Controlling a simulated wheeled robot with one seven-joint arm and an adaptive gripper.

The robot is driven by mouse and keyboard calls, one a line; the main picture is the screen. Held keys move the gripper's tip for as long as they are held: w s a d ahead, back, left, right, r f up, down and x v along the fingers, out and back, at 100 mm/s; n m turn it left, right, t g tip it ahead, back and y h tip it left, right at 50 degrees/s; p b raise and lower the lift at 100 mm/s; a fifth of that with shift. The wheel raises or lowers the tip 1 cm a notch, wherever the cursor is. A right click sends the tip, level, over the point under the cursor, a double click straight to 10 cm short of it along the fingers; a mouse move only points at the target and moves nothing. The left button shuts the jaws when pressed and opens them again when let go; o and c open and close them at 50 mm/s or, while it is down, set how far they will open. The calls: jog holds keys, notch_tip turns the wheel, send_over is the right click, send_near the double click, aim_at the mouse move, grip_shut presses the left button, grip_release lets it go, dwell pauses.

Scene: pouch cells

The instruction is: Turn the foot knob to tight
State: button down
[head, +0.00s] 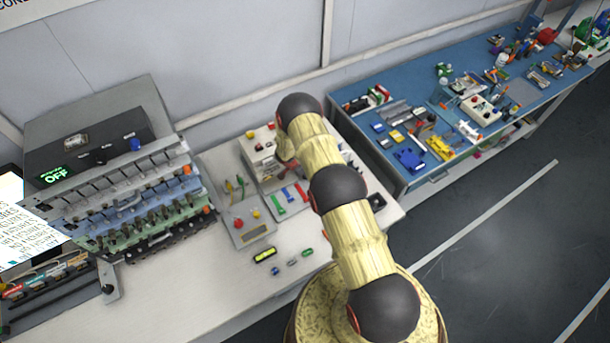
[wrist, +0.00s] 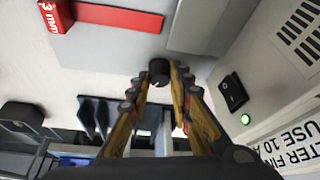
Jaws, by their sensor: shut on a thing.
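In the wrist view a small round black knob (wrist: 159,69), which I take for the foot knob, sits at the edge of a grey plate. The two fingers of my gripper (wrist: 160,82) reach up to it, one on each side, and are shut on it. No marking showing how tight it is can be read. In the head view my arm covers the knob and most of my gripper, over the grey and white equipment on the pale bench.
A white box with a black rocker switch (wrist: 233,92) and a green light (wrist: 245,119) stands close to the right. A red "3 mm" block (wrist: 56,15) lies upper left. In the head view a machine with an OFF display (head: 57,175) stands left; a blue bench (head: 460,105) holds many parts.

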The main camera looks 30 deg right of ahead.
jog(key=m+g+b, duration=0.1)
jog(key=m+b, duration=0.3)
jog(key=shift+w+f+m+g, duration=0.2)
jog(key=shift+m+g, duration=0.1)
jog(key=shift+g, duration=0.1)
jog(key=m+g+b, duration=0.1)
jog(key=m+b, duration=0.2)
jog(key=b, duration=0.1)
jog(key=shift+r+m, duration=0.15)
jog(key=shift+m, duration=0.25)
jog(key=c, duration=1.6)
grip_release()
jog(key=shift+r, duration=0.1)
jog(key=v, duration=1.2)
jog(key=shift+w+d, duration=0.15)
jog(key=shift+w, duration=0.1)
